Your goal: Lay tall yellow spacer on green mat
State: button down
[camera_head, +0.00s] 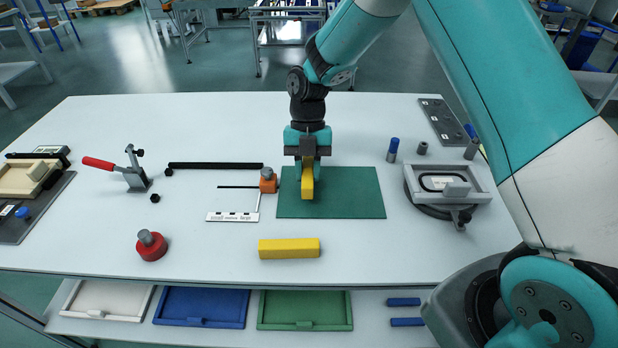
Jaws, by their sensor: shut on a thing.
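My gripper (307,163) points down over the green mat (352,193) and is shut on a yellow spacer (307,185). The spacer is a narrow block, seen end-on or upright between the fingers; I cannot tell which. Its lower end shows against the left part of the mat. Whether it touches the mat is not clear. The fingers hide its upper part. A second yellow block (289,248) lies flat on the white table, in front of the mat and apart from it.
An orange piece (268,181) and a white scale bar (233,217) sit close left of the mat. A red-handled clamp (128,172) and a red knob (151,246) stand further left. A grey fixture (449,186) and blue-topped peg (393,150) are right. The mat's right half is bare.

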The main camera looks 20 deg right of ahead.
aim_at(308, 181)
jog(key=shift+f, duration=1.3)
jog(key=shift+f, duration=0.2)
jog(key=c, duration=0.9)
grip_release()
jog(key=shift+r, duration=0.2)
